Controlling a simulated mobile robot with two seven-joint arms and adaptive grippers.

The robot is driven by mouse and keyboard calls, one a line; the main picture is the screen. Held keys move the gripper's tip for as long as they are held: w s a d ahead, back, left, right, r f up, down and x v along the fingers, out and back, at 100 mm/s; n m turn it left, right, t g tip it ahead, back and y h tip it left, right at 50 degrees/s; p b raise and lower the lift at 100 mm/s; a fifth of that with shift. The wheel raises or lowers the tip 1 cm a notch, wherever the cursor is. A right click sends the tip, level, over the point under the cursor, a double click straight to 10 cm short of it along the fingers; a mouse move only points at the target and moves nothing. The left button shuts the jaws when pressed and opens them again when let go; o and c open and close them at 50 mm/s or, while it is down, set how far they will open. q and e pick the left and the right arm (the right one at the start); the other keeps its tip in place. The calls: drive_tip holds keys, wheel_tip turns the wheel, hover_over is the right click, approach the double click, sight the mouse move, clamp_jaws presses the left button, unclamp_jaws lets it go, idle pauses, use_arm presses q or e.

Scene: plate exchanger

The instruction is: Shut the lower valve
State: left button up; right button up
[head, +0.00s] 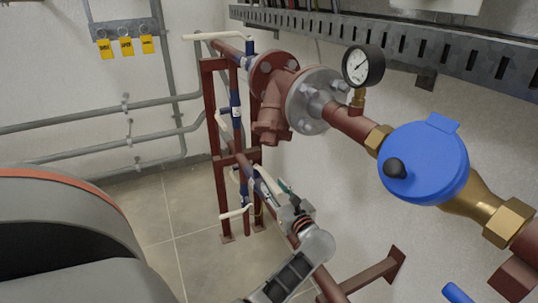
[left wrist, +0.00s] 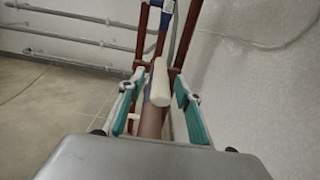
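The lower valve (head: 247,171) sits on the lower red pipe, with a blue body. Its white lever handle (left wrist: 159,84) points toward my left wrist camera, roughly along the pipe. My left gripper (head: 279,193) is at the near end of this handle. In the left wrist view the gripper (left wrist: 160,92) is open, with one teal-padded finger on each side of the handle. Gaps show between the pads and the handle, so it appears not to be gripped. The gripper partly hides the handle in the head view. My right gripper is not in view.
Red frame posts (head: 222,160) stand behind the valve. Other white-handled valves are close by, including an upper lever (head: 205,36). A blue water meter (head: 424,163) and pressure gauge (head: 363,66) are on the upper pipe. Open floor (head: 190,255) lies left of the pipes.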

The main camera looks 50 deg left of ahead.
sight(268, 179)
use_arm(q)
drive_tip(key=shift+x, duration=2.5)
clamp_jaws()
